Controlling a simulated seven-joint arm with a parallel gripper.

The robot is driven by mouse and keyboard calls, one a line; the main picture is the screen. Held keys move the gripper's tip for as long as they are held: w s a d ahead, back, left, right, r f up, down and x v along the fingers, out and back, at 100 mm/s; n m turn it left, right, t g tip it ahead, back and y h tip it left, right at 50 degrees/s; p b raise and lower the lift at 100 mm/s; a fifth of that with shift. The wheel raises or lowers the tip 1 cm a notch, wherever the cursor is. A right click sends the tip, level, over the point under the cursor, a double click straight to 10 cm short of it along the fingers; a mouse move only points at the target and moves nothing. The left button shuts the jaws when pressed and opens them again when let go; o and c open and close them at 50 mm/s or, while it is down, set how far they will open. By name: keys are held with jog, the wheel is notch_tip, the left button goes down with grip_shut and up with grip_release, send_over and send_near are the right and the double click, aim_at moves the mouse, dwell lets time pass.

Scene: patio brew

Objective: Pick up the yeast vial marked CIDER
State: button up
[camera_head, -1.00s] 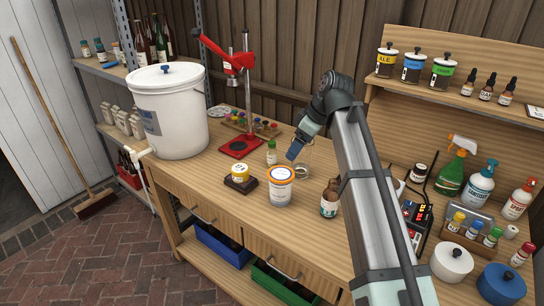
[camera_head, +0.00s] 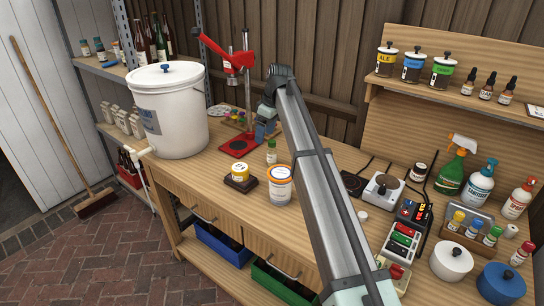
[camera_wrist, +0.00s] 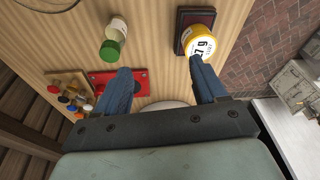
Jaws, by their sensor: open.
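No label reading CIDER is legible. A green-capped vial (camera_head: 271,153) stands upright on the bench in front of the red capper; its label is unreadable. It shows in the wrist view (camera_wrist: 114,39) too, ahead of my left finger. Several capped vials, yellow (camera_head: 456,221), blue and green, stand in a holder (camera_head: 455,243) at the right; their labels are too small to read. My gripper (camera_head: 266,131) is beside the capper, behind the green-capped vial. In the wrist view my gripper (camera_wrist: 160,65) is open, blue fingers apart, with bare bench between the tips.
The red capper (camera_head: 238,148) stands close to my gripper, with a rack of coloured caps (camera_wrist: 70,90) beside it. A yellow-lidded jar (camera_wrist: 199,39) on a dark scale is ahead of my right finger. A white tub (camera_head: 280,188) stands at the bench front, beside my arm.

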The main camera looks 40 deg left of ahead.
aim_at(273, 142)
jog(key=w+a+m, duration=0.1)
jog(key=w, duration=0.1)
jog(key=w+a+m+h, duration=0.1)
jog(key=w, duration=0.1)
jog(key=w+a+m, duration=0.1)
jog(key=w, duration=0.2)
jog(key=shift+r+t+h, duration=0.25)
jog(key=shift+t+h, duration=0.15)
jog(key=shift+d+m+h, duration=0.3)
jog(key=shift+d+m, duration=0.2)
jog(key=shift+m, duration=0.7)
notch_tip(273, 142, down, 8)
jog(key=shift+f, duration=0.15)
jog(key=shift+a+f, duration=0.15)
jog(key=shift+f, duration=1.25)
jog(key=shift+a+f, duration=0.1)
jog(key=shift+f, duration=1.3)
jog(key=shift+c, duration=0.5)
jog(key=c, duration=1.1)
